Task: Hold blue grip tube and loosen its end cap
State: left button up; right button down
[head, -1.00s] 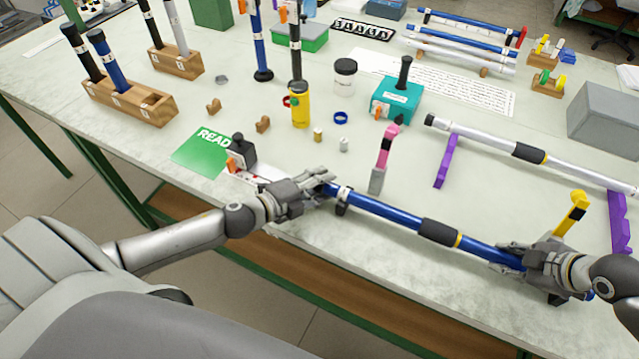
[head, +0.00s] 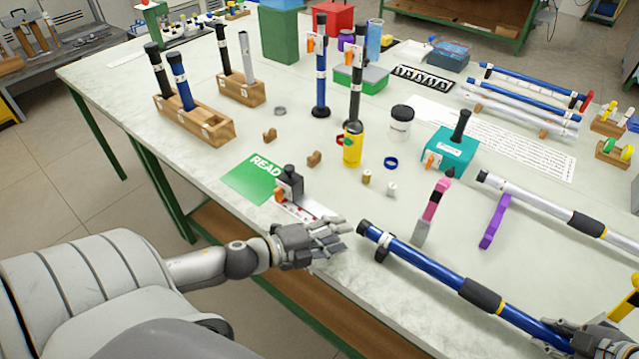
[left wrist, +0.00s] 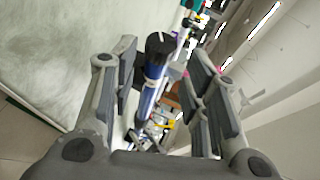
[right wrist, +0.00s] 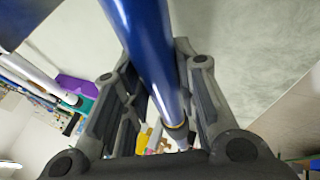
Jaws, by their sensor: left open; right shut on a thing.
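The blue tube (head: 425,263) lies slantwise near the table's front edge, with a black sleeve (head: 480,294) and a black end cap (head: 363,228) at its left end. A small dark support stands under it near the cap. My left gripper (head: 345,237) is open and empty, just left of the cap and apart from it. In the left wrist view the cap (left wrist: 160,43) faces me between the spread fingers. My right gripper (head: 570,335) is shut on the tube's right part, which also runs between its fingers in the right wrist view (right wrist: 145,45). The tube's right end is hidden.
A pink-topped support (head: 432,212) and a purple one (head: 493,221) stand behind the tube. A silver tube (head: 540,205) rests farther right. A yellow canister (head: 352,145) stands farther back.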

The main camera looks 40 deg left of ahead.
pick_arm(q)
jog(key=shift+v, duration=2.1)
pick_arm(e)
jog(key=c, duration=1.1)
grip_release()
jog(key=shift+o, duration=0.2)
